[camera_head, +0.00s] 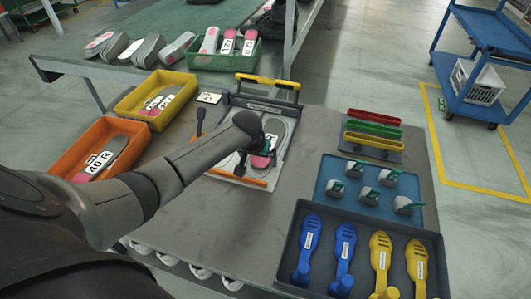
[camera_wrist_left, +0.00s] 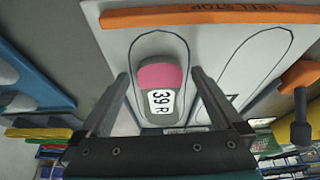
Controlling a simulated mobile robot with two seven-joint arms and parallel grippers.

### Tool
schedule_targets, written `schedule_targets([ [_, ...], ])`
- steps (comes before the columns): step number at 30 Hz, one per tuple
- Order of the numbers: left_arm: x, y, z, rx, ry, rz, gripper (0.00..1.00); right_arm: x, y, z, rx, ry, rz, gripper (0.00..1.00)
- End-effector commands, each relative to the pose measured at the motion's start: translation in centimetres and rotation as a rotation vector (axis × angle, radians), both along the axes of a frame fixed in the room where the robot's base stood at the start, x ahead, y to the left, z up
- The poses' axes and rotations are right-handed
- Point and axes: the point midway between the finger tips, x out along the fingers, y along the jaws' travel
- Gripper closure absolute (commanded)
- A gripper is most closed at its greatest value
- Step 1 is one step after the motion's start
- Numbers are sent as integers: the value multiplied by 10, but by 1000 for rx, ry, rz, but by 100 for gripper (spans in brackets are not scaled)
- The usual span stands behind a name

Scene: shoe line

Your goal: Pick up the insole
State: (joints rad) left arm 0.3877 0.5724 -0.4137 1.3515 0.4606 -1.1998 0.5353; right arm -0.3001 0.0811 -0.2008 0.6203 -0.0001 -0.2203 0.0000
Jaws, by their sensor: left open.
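The insole (camera_wrist_left: 160,77), pink and grey with a "39 R" label, lies inside a drawn outline on a light fixture board (camera_wrist_left: 112,40). In the head view, its pink part (camera_head: 260,161) shows beside my left gripper (camera_head: 262,147), which hides part of the board. In the left wrist view, my left gripper (camera_wrist_left: 158,76) is open, one finger on each side of the insole, with gaps between. How high the fingertips are above the board I cannot tell. My right gripper is not in view.
An orange heel-stop bar (camera_wrist_left: 205,14) edges the board. A yellow bin (camera_head: 130,113) and an orange bin (camera_head: 62,165) with insoles stand left. A dark tray (camera_head: 290,262) with blue and yellow tools and a blue mat (camera_head: 340,205) lie right.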

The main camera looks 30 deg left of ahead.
Motion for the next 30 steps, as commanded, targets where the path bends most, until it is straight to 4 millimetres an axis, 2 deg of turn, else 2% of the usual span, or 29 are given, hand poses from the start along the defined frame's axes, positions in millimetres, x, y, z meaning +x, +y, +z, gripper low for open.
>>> schedule_targets([
  [8,1,0,-2,0,0,-1,0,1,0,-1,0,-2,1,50],
  [30,1,0,-2,0,0,-1,82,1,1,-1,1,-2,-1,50],
])
